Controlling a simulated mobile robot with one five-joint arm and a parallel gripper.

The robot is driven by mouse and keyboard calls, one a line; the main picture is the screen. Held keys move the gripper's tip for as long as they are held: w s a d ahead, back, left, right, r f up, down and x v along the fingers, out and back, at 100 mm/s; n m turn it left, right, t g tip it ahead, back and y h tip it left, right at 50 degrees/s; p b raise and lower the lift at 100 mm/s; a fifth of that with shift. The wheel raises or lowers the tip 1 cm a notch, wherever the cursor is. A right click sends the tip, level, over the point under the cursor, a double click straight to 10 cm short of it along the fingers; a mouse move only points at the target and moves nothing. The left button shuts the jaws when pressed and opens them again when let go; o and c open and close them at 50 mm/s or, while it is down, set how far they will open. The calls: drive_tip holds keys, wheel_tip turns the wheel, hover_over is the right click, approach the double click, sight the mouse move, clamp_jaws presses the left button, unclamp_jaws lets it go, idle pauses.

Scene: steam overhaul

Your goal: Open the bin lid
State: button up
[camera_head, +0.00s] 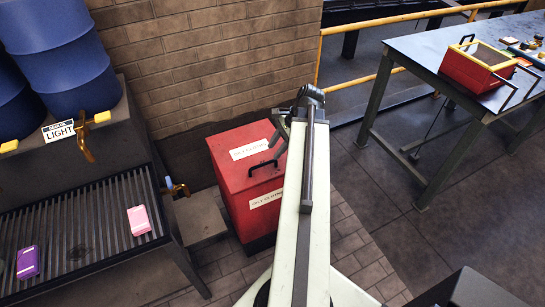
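A red bin (241,200) stands on the floor against the brick wall, near the middle of the picture. Its red lid (229,143) is closed and carries a white label and a dark handle (265,166) at its front edge. A second white label is on the bin's front. My pale arm reaches up from the bottom and hides the bin's right side. The dark end of my arm (309,98) is beside the lid, at its right in the picture.
Blue barrels (62,62) stand at the left above a slatted grate (75,235) holding a pink block (139,220) and a purple block (28,262). A workbench (420,58) with a red toolbox (478,66) stands at the right. Floor between bin and workbench is clear.

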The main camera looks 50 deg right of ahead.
sight(265, 164)
drive_tip(key=b+x, duration=0.7)
drive_tip(key=x, duration=0.1)
drive_tip(key=shift+r, duration=0.1)
drive_tip(key=c, duration=0.7)
clamp_jaws()
drive_tip(key=shift+s, duration=0.15)
